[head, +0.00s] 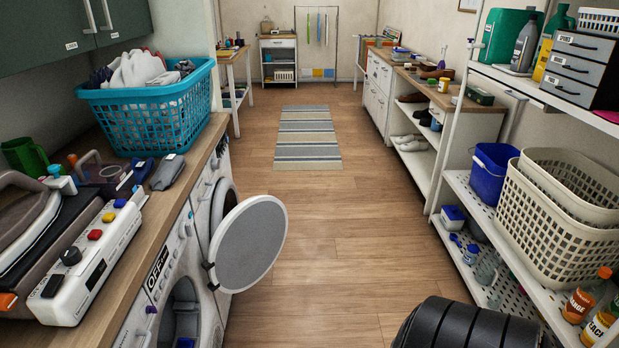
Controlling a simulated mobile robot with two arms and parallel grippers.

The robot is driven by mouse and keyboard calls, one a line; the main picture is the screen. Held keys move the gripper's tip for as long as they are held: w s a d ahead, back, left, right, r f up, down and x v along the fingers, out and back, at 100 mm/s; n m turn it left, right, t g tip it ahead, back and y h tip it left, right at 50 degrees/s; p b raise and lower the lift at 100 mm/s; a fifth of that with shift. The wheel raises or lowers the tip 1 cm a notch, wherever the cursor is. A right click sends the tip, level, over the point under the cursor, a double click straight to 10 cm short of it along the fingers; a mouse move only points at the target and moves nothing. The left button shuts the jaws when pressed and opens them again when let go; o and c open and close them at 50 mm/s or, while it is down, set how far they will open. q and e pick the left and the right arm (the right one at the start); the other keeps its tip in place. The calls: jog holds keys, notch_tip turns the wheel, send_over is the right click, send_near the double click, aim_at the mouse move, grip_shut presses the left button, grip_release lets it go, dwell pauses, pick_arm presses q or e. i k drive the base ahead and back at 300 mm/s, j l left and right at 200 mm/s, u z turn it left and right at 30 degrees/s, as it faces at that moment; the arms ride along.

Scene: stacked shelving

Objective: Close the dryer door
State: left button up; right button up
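A round door (250,243) with a grey face and white rim stands wide open, jutting from the white machines into the aisle. Its dark hinge (208,276) is at its left edge. Two white front-loading machines stand under the left counter. The nearer one (160,290) has an "OFF" label, and its round opening shows dark contents. The farther one (203,215) has a round front partly hidden behind the open door. I cannot tell for sure which machine the door belongs to. Neither of my grippers is in view.
A wooden counter (140,203) above the machines holds a teal laundry basket (150,112), an iron and a white control unit. A white shelf rack (455,185) with beige baskets (565,220) lines the right side.

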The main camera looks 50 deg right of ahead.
aim_at(244, 248)
jog(key=z, duration=0.45)
jog(key=l+z, duration=0.1)
jog(key=z, duration=0.35)
jog(key=i+z, duration=0.1)
jog(key=z, duration=0.35)
jog(key=l+z, duration=0.1)
jog(key=z, duration=0.8)
jog(key=i+u, duration=0.1)
jog(key=i, duration=2.05)
jog(key=i+u, duration=0.2)
jog(key=i, duration=0.35)
jog(key=i+u, duration=0.2)
jog(key=i, duration=0.35)
jog(key=i+l+u, duration=0.2)
jog(key=i, duration=0.35)
jog(key=i+l+u, duration=0.2)
jog(key=i, duration=0.35)
jog(key=i+j+u, duration=0.2)
jog(key=i+u, duration=0.65)
jog(key=i+l+u, duration=0.2)
jog(key=i+u, duration=0.25)
jog(key=i, duration=0.15)
jog(key=i+l+u, duration=0.3)
jog(key=i+u, duration=0.15)
